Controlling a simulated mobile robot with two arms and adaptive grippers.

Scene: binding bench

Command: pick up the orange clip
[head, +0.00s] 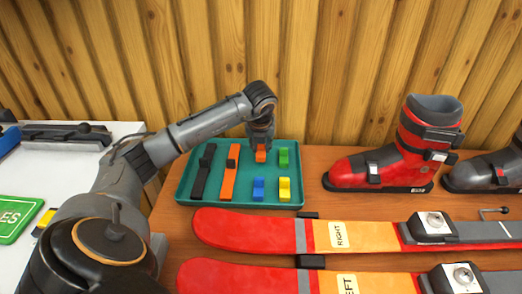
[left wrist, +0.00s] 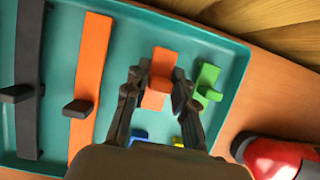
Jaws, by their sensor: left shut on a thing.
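The orange clip (head: 261,155) is at the back of the teal tray (head: 219,196), between the orange strap and the green clip. My left gripper (head: 260,138) comes down on it from above. In the left wrist view the two fingers (left wrist: 158,88) are shut on the sides of the orange clip (left wrist: 161,62). I cannot tell whether the clip is raised off the tray floor. My right gripper is in neither view.
In the tray lie a black strap (head: 203,172), an orange strap (head: 230,174), a green clip (head: 284,159), a blue clip (head: 258,189) and a yellow clip (head: 284,190). Red skis (head: 262,229) lie in front; a red boot (head: 398,160) stands to the right.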

